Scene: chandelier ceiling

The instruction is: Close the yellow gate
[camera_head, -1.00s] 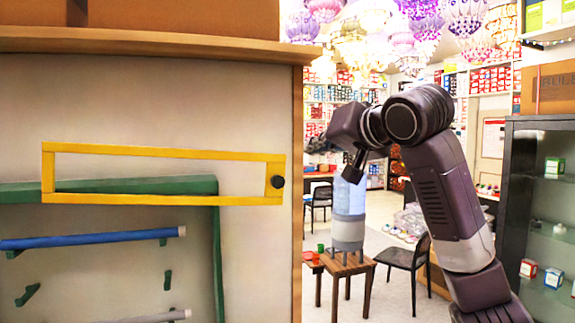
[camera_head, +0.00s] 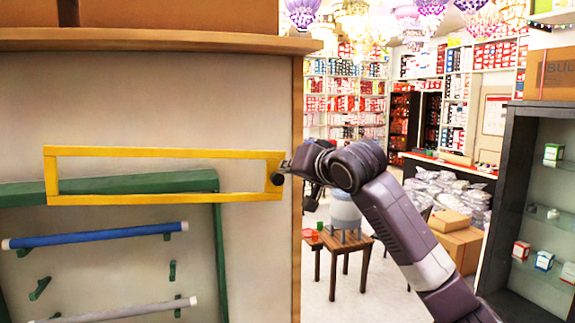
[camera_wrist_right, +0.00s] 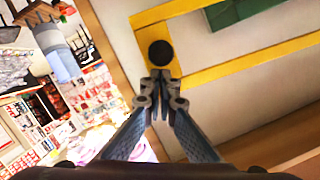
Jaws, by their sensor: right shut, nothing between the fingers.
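The yellow gate (camera_head: 165,152) is a long rectangular frame on the pale panel of the cabinet. It spans from the left to a dark round knob (camera_head: 277,179) at its right end, and its lower bar crosses the green frame (camera_head: 140,186). My right gripper (camera_head: 290,166) is at the knob, by the cabinet's right edge. In the right wrist view the fingertips (camera_wrist_right: 160,74) are together just below the knob (camera_wrist_right: 160,53), near the gate's corner (camera_wrist_right: 172,20). They hold nothing; I cannot tell if they touch the knob. My left gripper is not in view.
Inside the green frame are a blue rod (camera_head: 95,235) and a grey rod (camera_head: 130,309). A wooden stool (camera_head: 338,262) with a water dispenser (camera_head: 345,212) stands right of the cabinet. A dark display case (camera_head: 510,190) is at the far right. Floor shows between them.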

